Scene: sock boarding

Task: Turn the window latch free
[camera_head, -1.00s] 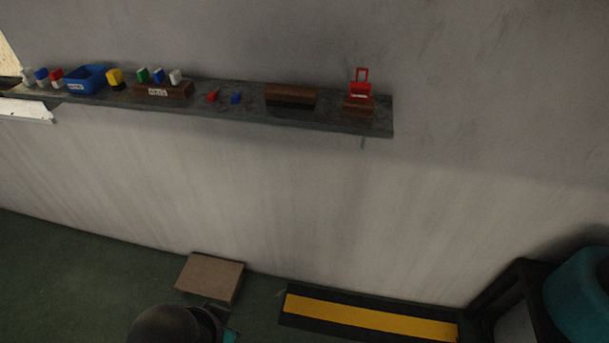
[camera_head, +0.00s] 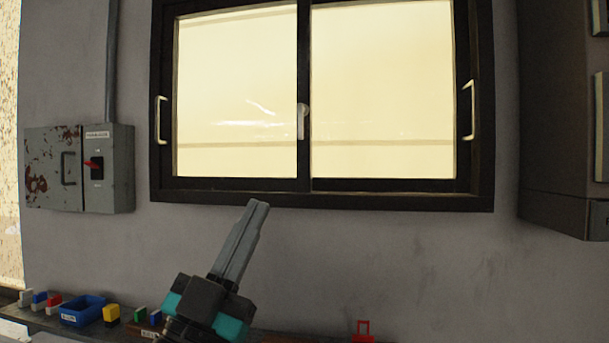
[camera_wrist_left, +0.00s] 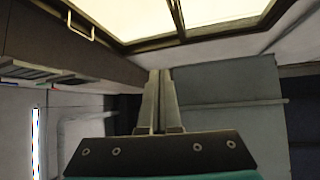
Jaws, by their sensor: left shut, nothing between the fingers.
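The window (camera_head: 240,186) has a dark frame and two bright panes. Its pale latch (camera_head: 301,120) sits on the middle upright, with its handle hanging roughly vertical. My left gripper (camera_head: 259,206) is shut and empty, pointing up just below the window's bottom frame. It is below and left of the latch and apart from it. In the left wrist view, the shut fingers (camera_wrist_left: 159,72) show at the centre, and part of the window (camera_wrist_left: 150,44) shows at the top. I cannot make out the latch there. My right gripper is not in view.
Pale pull handles (camera_head: 160,120) (camera_head: 469,110) sit on both sides of the window. A grey switch box (camera_head: 105,195) with a red lever is at left. A dark cabinet (camera_head: 560,150) is at right. A shelf with a blue bin (camera_head: 82,311) and small coloured blocks runs below.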

